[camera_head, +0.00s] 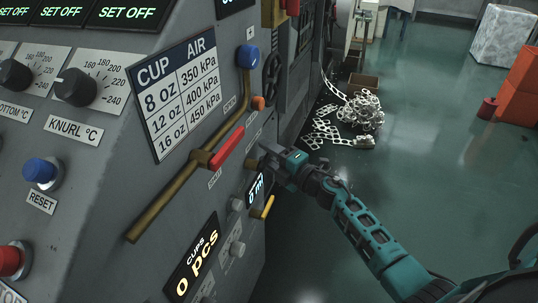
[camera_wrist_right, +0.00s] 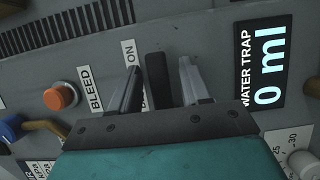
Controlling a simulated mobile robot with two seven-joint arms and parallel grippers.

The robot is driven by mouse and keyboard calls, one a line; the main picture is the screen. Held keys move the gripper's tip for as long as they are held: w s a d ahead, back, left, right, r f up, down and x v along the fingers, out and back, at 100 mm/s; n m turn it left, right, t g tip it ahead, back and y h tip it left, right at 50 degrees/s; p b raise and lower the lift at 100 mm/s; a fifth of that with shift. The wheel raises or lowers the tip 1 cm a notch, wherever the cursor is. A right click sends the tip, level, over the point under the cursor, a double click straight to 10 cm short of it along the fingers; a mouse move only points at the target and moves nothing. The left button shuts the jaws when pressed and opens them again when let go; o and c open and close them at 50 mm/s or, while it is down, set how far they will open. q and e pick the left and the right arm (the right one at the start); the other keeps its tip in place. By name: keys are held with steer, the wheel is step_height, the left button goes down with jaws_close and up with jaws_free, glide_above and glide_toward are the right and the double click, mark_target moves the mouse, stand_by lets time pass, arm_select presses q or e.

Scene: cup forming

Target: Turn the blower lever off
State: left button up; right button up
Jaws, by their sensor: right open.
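A black lever (camera_wrist_right: 157,80) stands on the grey machine panel in the right wrist view. A label (camera_wrist_right: 130,62) beside it shows "ON"; the rest of the label is hidden, so I cannot read the name blower. My right gripper (camera_wrist_right: 157,85) is open, with one finger on each side of the lever and a small gap visible on both sides. In the head view the right gripper (camera_head: 268,158) is at the panel's right edge, and it hides the lever there. My left gripper is not in view.
A red-handled valve (camera_head: 230,147) on a brass pipe is left of the gripper. A yellow lever (camera_head: 266,207) and the water trap display (camera_head: 255,190) are just below. An orange bleed button (camera_wrist_right: 61,96) is nearby. The green floor at right is mostly clear.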

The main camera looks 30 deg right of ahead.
steer(key=shift+c, duration=0.5)
jaws_close()
